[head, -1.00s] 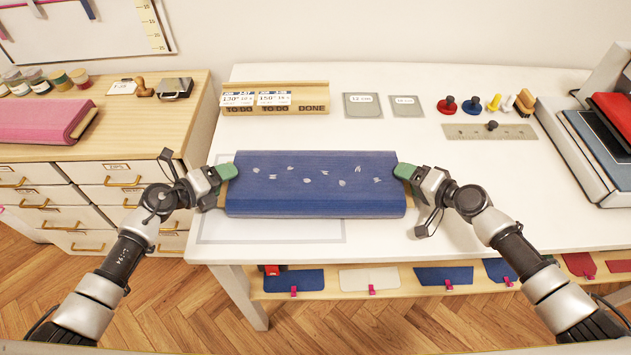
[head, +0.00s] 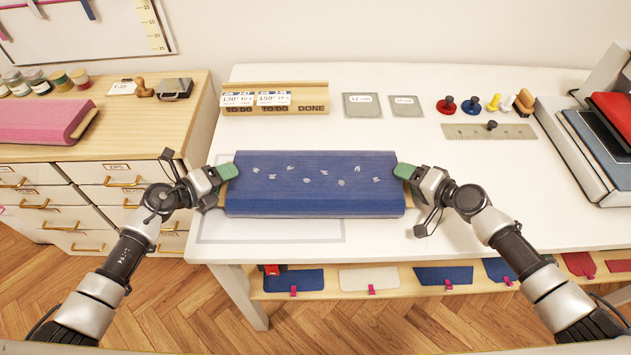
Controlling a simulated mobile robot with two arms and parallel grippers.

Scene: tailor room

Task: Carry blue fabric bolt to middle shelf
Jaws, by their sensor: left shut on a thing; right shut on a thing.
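The blue fabric bolt (head: 315,190) with small white marks is in the middle of the head view, over the front of the white table (head: 390,150). A light wooden core end shows at each side. My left gripper (head: 226,172) is shut on the bolt's left end. My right gripper (head: 406,172) is shut on its right end. The bolt looks level; I cannot tell how far it is above the table. A pale outlined rectangle (head: 270,232) on the tabletop is partly hidden under it. No middle shelf can be clearly identified.
A pink bolt (head: 45,121) lies on the wooden drawer cabinet (head: 140,100) at left. A wooden card holder (head: 275,105) stands behind the blue bolt. Pins and a ruler (head: 490,131) lie at right.

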